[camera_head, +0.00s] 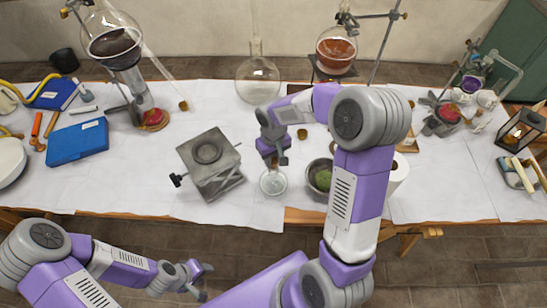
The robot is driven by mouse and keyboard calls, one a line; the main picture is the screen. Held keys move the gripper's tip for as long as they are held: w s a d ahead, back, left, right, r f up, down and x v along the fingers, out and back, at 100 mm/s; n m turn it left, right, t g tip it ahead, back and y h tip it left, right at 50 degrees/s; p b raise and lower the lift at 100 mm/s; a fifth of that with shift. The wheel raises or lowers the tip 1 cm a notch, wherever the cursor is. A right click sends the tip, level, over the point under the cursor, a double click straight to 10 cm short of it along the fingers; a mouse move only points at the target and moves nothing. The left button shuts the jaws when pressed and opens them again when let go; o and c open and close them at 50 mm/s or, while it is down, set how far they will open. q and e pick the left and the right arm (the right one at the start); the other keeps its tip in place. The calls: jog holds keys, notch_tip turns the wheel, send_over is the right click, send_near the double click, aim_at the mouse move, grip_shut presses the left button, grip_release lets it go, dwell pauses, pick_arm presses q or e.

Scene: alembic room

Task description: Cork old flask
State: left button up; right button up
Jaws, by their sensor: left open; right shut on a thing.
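A small round clear glass vessel (273,183) stands near the table's front edge, right below my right gripper. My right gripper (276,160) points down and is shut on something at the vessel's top. Its fingers hide the thing, and I cannot tell whether it is a cork or the vessel's neck. A small brown cork-like piece (302,134) lies on the table, up and right of this gripper. A larger clear flask with a tall neck (258,79) stands at the back. My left gripper (203,281) is open and empty, low in front of the table.
A grey metal jack stand (211,163) stands left of the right gripper. A bowl with green contents (319,177) is close on its right, partly behind my arm. A blue book (78,142) and a flask of dark liquid (113,42) are at left. An orange-filled flask (336,51) is at the back.

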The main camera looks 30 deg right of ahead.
aim_at(274, 161)
jog(key=shift+f+b, duration=0.5)
jog(key=shift+f, duration=0.05)
dwell(1.5)
jog(key=o, duration=1.4)
jog(key=shift+r, duration=0.15)
jog(key=shift+r+p, duration=2.7)
jog(key=shift+r, duration=0.75)
